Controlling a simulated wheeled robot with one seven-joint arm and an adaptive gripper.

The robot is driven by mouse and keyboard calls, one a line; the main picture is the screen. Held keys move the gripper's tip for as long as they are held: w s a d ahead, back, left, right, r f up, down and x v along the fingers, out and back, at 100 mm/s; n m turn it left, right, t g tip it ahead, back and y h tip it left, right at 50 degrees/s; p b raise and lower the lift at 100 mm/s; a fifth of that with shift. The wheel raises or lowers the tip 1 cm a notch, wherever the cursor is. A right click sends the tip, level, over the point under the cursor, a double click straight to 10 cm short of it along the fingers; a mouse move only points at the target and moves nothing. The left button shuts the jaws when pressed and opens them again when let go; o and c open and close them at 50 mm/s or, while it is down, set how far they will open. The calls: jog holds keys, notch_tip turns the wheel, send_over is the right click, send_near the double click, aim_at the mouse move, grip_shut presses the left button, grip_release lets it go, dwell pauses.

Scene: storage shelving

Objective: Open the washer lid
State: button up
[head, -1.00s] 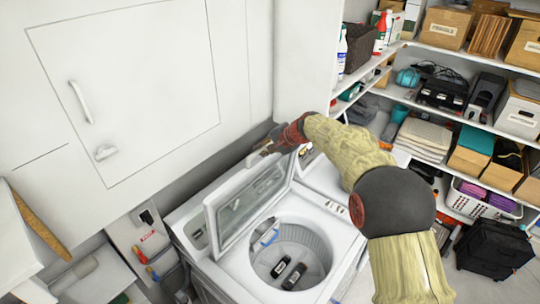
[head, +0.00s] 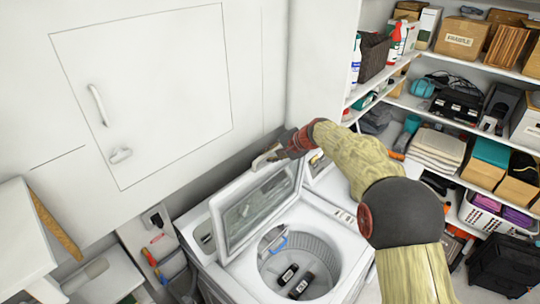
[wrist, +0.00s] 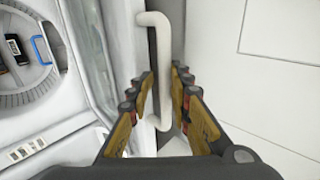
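The washer's white lid (head: 262,208) stands raised at a steep tilt above the open drum (head: 300,262) in the head view. A pale handle (head: 266,158) sits at its upper edge. My gripper (head: 278,153) is at this handle. In the wrist view the white handle (wrist: 154,18) runs upright between the two fingers of my gripper (wrist: 163,78), with the fingertips close on either side. I cannot tell whether both fingers press on it. Part of the drum (wrist: 25,85) shows at the left of the wrist view.
Dark items (head: 288,274) and a blue-handled thing lie in the drum. A white wall with a panel (head: 150,90) rises behind the washer. Loaded shelves (head: 475,125) stand at the right. A white machine surface adjoins the washer at the right.

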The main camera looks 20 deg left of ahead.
jog(key=shift+s+d+f, duration=0.1)
jog(key=shift+f, duration=0.1)
jog(key=v, duration=1.2)
jog(key=shift+r, duration=0.1)
jog(key=s+d+f+n+h+b, duration=0.1)
jog(key=s+d+f+h+b, duration=0.2)
jog(key=s+d+f+b, duration=0.6)
jog(key=s+d+f+n+t+h+b, duration=0.1)
jog(key=s+d+f+h+b, duration=0.2)
jog(key=s+d+f+b, duration=0.6)
jog(key=s+d+f+n+t+h+b, duration=0.1)
jog(key=s+d+f+b, duration=0.9)
jog(key=s+d, duration=1.3)
jog(key=shift+n+h+b, duration=0.5)
jog(key=shift+h+b, duration=0.1)
jog(key=shift+h, duration=0.3)
